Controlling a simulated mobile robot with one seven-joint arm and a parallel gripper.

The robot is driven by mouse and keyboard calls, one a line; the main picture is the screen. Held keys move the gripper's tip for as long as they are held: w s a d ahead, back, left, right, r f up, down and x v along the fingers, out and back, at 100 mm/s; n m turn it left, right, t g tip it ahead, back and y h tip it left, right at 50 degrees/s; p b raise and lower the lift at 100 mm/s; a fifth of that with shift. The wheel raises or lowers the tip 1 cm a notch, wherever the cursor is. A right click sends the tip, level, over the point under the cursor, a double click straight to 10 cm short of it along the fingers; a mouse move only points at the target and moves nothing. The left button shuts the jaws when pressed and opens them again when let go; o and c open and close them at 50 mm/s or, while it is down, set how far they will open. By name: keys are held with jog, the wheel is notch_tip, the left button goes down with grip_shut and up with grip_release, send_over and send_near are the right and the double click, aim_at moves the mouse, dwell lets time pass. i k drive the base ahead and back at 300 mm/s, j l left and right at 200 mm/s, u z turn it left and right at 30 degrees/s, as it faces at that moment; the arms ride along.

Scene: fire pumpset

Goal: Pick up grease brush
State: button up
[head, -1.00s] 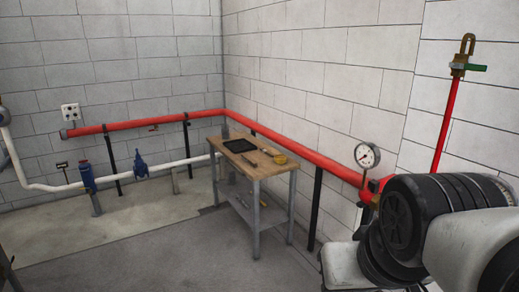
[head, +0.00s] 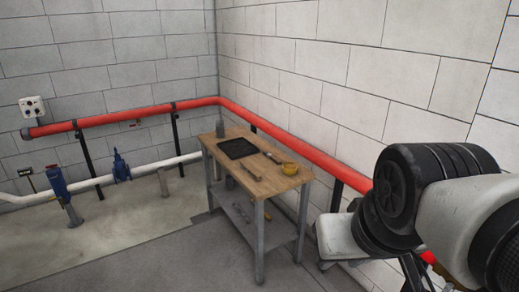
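A wooden-topped workbench (head: 262,187) with grey legs stands by the right wall, near the room corner. On its top lie a black tray (head: 238,148), a yellow round tin (head: 289,168), a small slim item (head: 272,157) between them, and a slim dark tool (head: 245,167) near the front edge. A grey upright object (head: 220,128) stands at the back left corner. The items are too small to tell which is the grease brush. My arm shows at the right, well apart from the bench; my gripper's fingers do not show.
The bench's lower shelf (head: 240,218) holds a few small items, one yellow. A red pipe (head: 300,141) runs along both walls behind the bench. Blue valves (head: 60,185) and a white pipe (head: 90,182) stand at the left. The floor (head: 160,262) left and front is clear.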

aim_at(270, 155)
jog(key=i+u, duration=0.15)
jog(key=i, duration=0.5)
jog(key=u, duration=4.25)
jog(key=z, duration=3.9)
jog(key=i+z, duration=0.15)
jog(key=z, duration=0.4)
